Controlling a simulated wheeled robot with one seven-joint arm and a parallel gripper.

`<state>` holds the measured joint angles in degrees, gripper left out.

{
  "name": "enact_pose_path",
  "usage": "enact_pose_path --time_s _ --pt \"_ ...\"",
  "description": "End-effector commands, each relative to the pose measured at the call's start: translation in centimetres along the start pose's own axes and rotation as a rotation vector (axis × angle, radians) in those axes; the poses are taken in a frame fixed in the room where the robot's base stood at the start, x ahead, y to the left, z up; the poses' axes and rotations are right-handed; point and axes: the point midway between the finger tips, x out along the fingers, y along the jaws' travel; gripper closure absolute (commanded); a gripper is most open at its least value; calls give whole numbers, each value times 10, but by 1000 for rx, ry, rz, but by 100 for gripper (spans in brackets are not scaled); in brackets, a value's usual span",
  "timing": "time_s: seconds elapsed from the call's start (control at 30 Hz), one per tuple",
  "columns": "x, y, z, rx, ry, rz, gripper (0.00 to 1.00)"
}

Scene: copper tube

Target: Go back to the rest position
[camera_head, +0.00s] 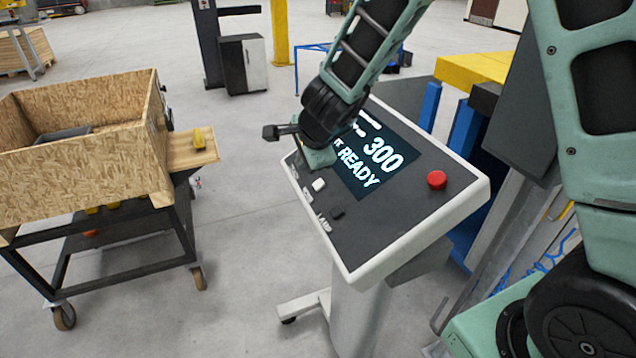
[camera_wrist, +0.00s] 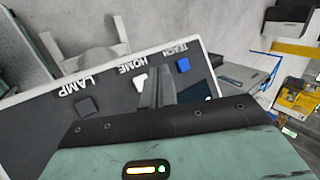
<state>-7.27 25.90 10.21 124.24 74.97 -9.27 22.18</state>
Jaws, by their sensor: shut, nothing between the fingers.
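My gripper (camera_wrist: 157,72) is shut and empty in the wrist view, with its fingers over the control panel (camera_wrist: 40,130). The fingers overlap the area between the white HOME button (camera_wrist: 140,82) and the blue TEACH button (camera_wrist: 183,65); I cannot tell whether they touch the panel. The dark LAMP button (camera_wrist: 85,105) lies to the left. In the head view my wrist hangs over the upper left of the console (camera_head: 395,225) and hides part of its screen (camera_head: 375,160), which reads "300" and "READY". The fingertips are not clear in that view.
A red button (camera_head: 437,180) sits on the console's right side. A wheeled cart with a chipboard box (camera_head: 80,165) stands at the left, a yellow piece (camera_head: 199,138) on its side shelf. Grey floor (camera_head: 235,260) is open between cart and console. Blue and yellow structures (camera_head: 470,70) stand behind.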

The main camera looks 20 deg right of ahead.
Motion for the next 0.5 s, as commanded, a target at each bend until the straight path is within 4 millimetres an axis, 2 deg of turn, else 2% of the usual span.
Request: enact_pose_path --time_s 0.37,0.47,0.5 --pt "0 0 0 0 0 0 100" --pt "-7 12 27 -134 -75 -4 100" --pt "-13 20 44 -225 -124 -5 100"
